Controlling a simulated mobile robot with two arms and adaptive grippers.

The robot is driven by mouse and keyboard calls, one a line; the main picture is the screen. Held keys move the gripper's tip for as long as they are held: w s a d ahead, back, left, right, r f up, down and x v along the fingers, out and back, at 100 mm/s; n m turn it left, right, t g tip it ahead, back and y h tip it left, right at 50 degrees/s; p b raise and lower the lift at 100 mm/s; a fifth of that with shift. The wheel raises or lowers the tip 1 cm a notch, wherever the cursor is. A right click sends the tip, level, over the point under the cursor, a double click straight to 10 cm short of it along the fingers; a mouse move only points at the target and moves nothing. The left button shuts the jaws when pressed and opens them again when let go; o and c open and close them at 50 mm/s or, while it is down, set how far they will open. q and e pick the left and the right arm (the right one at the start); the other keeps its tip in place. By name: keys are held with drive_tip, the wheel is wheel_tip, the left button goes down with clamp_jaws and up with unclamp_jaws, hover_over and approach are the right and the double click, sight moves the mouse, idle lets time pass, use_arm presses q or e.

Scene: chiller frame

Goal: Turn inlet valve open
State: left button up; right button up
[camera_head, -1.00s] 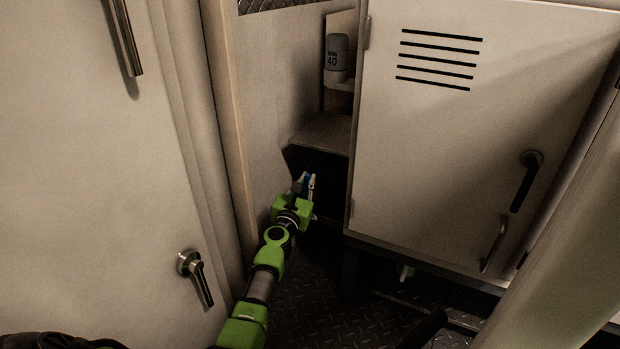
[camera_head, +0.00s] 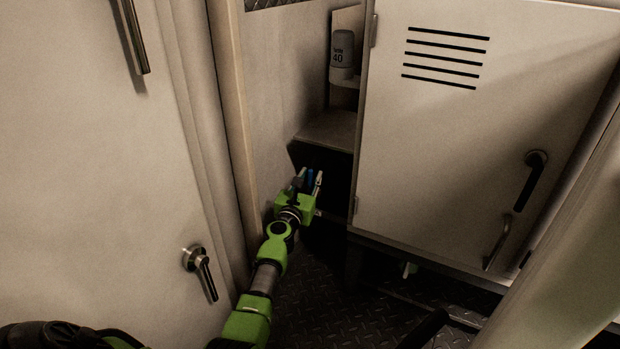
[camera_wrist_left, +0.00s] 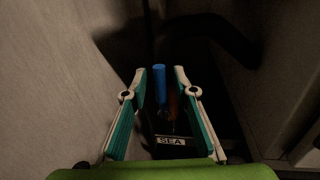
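A blue valve handle (camera_wrist_left: 159,76) stands in the dark recess in the left wrist view. It also shows as a small blue patch in the head view (camera_head: 310,175). My left gripper (camera_wrist_left: 160,74) is open, with one finger on each side of the blue handle and a gap visible on both sides. In the head view, my left gripper (camera_head: 308,180) reaches to the mouth of the recess below a shelf. A label reading "SEA" (camera_wrist_left: 170,141) sits below the handle. How deep the handle lies between the fingers is unclear. My right gripper is not recognisable.
A pale vented cabinet door (camera_head: 440,130) stands close on the right of the recess. A pale wall panel (camera_head: 280,100) is close on the left. A grey bottle marked "40" (camera_head: 342,55) stands above the shelf (camera_head: 330,130). Below is dark tread-plate floor (camera_head: 325,290).

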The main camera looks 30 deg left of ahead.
use_arm(q)
drive_tip(key=v, duration=1.2)
drive_tip(key=shift+a, duration=0.1)
idle(0.5)
